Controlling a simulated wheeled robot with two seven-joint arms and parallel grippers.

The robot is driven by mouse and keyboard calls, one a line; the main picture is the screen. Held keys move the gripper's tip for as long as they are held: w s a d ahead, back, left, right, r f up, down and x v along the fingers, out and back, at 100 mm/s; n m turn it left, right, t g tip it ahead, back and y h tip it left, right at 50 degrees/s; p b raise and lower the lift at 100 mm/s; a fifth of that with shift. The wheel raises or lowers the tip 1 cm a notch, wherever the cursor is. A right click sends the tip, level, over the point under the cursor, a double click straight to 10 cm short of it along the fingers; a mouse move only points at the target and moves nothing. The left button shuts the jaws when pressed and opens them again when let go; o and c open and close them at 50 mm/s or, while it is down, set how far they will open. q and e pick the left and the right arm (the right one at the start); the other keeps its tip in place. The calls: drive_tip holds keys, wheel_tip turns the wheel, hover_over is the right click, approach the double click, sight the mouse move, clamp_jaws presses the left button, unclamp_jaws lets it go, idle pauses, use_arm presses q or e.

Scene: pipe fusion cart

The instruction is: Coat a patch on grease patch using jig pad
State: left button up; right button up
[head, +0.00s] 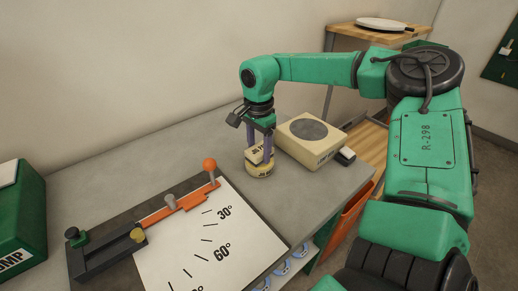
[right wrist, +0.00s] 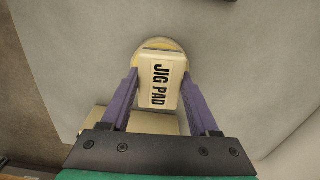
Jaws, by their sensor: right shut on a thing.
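The jig pad (head: 260,168) is a cream block with a round base, and its lettering shows in the right wrist view (right wrist: 160,86). My right gripper (head: 259,152) points down with its purple fingers shut on the jig pad's block. The pad is upright, at or just above the grey table top; I cannot tell if it touches. Just right of it is a cream box (head: 299,152) with a dark grey round patch (head: 309,129) on top, likely the grease patch; its side label is too small to read. My left gripper is not in view.
A white angle board (head: 190,235) with an orange lever (head: 190,203) and orange knob (head: 209,164) lies front left of the pad. A green box (head: 22,222) stands at far left. A small dark-and-white item (head: 345,155) sits by the table's right edge. The table behind the board is clear.

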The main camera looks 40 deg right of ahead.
sight(259, 149)
drive_tip(key=shift+f+b, duration=0.45)
drive_tip(key=shift+f, duration=0.05)
idle(0.5)
drive_tip(key=shift+s+f, duration=0.1)
idle(1.1)
wheel_tip(259, 149, up, 7)
drive_tip(key=p, duration=0.4)
drive_tip(key=shift+p, duration=0.3)
